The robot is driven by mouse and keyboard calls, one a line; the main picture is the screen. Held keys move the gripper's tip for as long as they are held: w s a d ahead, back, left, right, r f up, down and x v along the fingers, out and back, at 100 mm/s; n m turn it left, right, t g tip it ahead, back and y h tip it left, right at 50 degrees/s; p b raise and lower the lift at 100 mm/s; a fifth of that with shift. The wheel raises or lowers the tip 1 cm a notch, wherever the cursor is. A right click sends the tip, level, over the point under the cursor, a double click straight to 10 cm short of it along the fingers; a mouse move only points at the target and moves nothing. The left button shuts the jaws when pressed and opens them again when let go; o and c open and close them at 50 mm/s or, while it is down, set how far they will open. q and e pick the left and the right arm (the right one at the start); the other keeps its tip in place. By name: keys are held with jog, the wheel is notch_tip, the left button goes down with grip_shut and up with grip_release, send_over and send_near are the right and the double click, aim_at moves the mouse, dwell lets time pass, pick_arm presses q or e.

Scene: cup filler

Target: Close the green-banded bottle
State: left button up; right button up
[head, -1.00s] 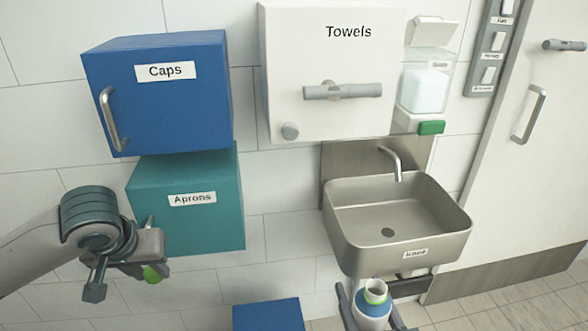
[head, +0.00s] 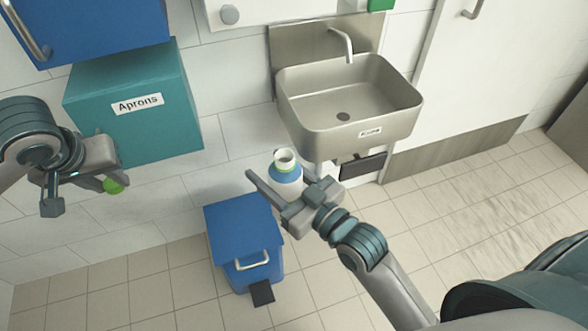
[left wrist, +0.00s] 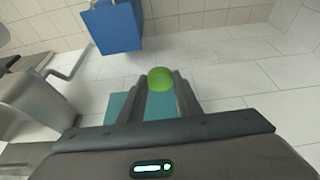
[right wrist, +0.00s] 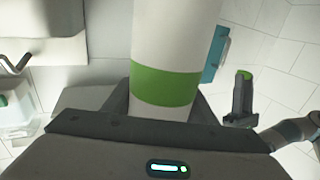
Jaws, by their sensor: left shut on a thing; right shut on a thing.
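The green-banded bottle (head: 286,175) stands upright below the sink in the head view, with its white neck open at the top and blue around its shoulder. My right gripper (head: 284,190) is shut on it. In the right wrist view the white bottle with its wide green band (right wrist: 165,85) rises between the fingers. My left gripper (head: 108,182) is shut on a round green cap (head: 113,187), in front of the aprons box and well left of the bottle. The cap also shows between the fingertips in the left wrist view (left wrist: 160,79).
A steel sink (head: 345,110) is on the wall just above the bottle. A blue pedal bin (head: 245,240) stands on the floor below it to the left. The teal aprons box (head: 150,125) and blue caps box (head: 110,25) are at upper left. Open floor lies at right.

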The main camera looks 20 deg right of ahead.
jog(key=w+a+n+g+y, duration=0.2)
jog(key=a+n+y, duration=0.1)
jog(key=a, duration=0.3)
jog(key=shift+w+f+g+y, duration=0.15)
jog(key=shift+w+g+y, duration=0.2)
jog(key=shift+y, duration=0.25)
pick_arm(q)
jog(key=shift+d, duration=0.1)
jog(key=s+d+r+m+g+h, duration=0.1)
jog(key=d+r+m, duration=0.3)
jog(key=d, duration=0.5)
jog(key=s+d+r+m+g+h, duration=0.2)
jog(key=d+r+m, duration=0.3)
jog(key=d+m, duration=0.4)
jog(key=s+d+r+m+g+h, duration=0.1)
jog(key=d+r+m, duration=0.3)
jog(key=d, duration=0.5)
jog(key=s+m+g, duration=0.1)
jog(key=m, duration=0.1)
jog(key=shift+s+r+m, duration=0.25)
jog(key=shift+s+m, duration=0.1)
jog(key=shift+m, duration=0.05)
jog(key=shift+d, duration=0.1)
jog(key=shift+f+h, duration=0.3)
jog(key=shift+f, duration=1.7)
jog(key=shift+f, duration=0.15)
jog(key=shift+f, duration=0.8)
